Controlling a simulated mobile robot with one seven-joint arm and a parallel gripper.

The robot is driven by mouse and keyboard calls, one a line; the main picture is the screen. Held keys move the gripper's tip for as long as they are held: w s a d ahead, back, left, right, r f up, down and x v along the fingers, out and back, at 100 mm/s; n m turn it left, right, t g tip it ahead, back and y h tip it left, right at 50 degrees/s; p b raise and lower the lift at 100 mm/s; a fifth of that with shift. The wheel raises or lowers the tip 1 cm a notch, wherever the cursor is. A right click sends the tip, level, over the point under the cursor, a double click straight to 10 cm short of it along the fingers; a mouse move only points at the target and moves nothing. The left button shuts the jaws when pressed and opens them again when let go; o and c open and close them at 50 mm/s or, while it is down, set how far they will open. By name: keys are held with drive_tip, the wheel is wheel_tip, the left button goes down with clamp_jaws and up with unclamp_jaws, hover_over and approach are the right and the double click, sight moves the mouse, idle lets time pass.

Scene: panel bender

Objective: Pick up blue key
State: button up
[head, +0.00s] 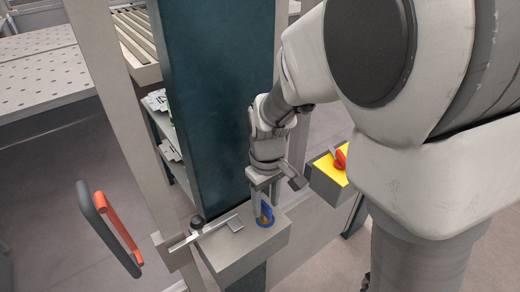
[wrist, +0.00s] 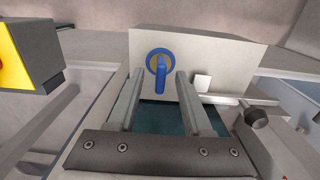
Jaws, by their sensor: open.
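The blue key (head: 266,211) is on the top face of a grey box (head: 240,258), with a blue ring around its base. It also shows in the wrist view (wrist: 160,75), just beyond my fingertips and between their lines. My gripper (head: 262,208) is open and close to the key in the head view, where a finger hides part of it. I cannot tell whether a finger touches the key.
A metal latch bar with a black knob (head: 196,223) lies beside the key; the knob shows in the wrist view (wrist: 257,117). A yellow box with a red switch (head: 340,160) stands to the right. A dark teal column (head: 215,90) rises behind. A red and black handle (head: 112,228) is at left.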

drive_tip(key=shift+f, duration=0.75)
clamp_jaws()
drive_tip(key=shift+r, duration=0.1)
drive_tip(key=shift+r, duration=0.55)
wheel_tip(320, 180, up, 3)
drive_tip(key=shift+f, duration=0.15)
drive_tip(key=s+d+r+b, duration=0.1)
drive_tip(key=s+d+r, duration=0.2)
drive_tip(key=d+r, duration=0.4)
drive_tip(key=d, duration=0.4)
drive_tip(key=shift+d, duration=0.15)
drive_tip(key=shift+w+d+b, duration=0.1)
drive_tip(key=shift+w+b, duration=0.05)
drive_tip(key=shift+b, duration=0.15)
